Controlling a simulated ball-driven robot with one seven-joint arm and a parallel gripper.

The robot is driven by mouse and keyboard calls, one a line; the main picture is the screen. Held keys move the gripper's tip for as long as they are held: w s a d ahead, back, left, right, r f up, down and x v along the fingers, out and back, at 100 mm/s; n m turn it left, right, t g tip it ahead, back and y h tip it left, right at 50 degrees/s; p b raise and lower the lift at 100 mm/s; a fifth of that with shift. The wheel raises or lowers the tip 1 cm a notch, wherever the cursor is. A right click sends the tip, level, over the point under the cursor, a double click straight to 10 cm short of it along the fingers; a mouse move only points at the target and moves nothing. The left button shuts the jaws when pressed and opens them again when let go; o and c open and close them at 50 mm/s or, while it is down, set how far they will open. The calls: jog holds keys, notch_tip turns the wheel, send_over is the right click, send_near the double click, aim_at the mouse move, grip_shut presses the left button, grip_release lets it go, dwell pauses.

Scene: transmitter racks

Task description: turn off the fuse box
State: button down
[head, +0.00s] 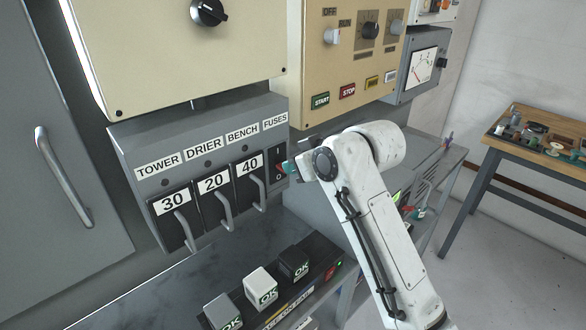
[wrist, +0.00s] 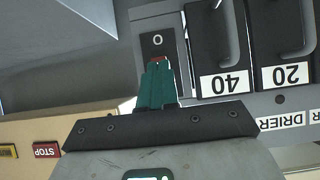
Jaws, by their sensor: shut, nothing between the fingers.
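The grey fuse box (head: 195,140) hangs at centre left in the head view, labelled TOWER, DRIER, BENCH and FUSES. Under the FUSES label is a narrow black rocker switch (head: 279,156) with a red part. My gripper (head: 288,168) is right at this switch. In the upside-down wrist view, the teal fingers of my gripper (wrist: 158,68) are shut together, with nothing between them. Their tips overlap the red part of the switch (wrist: 157,42), below its "O" mark. The fingers hide the rest of the rocker; I cannot tell whether they touch it.
Three levers numbered 30 (head: 181,222), 20 (head: 219,200) and 40 (head: 256,183) sit beside the switch, with handles sticking out. A beige panel (head: 345,72) with START and STOP labels is above right. OK-labelled blocks (head: 262,287) stand below on the bench. A wooden table (head: 545,128) is far right.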

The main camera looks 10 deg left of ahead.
jog(key=shift+f+t+y, duration=0.3)
jog(key=shift+t+y, duration=0.1)
jog(key=shift+y, duration=0.2)
jog(key=shift+w+a+r, duration=0.35)
jog(key=shift+w+a, duration=0.05)
jog(key=shift+a, duration=0.1)
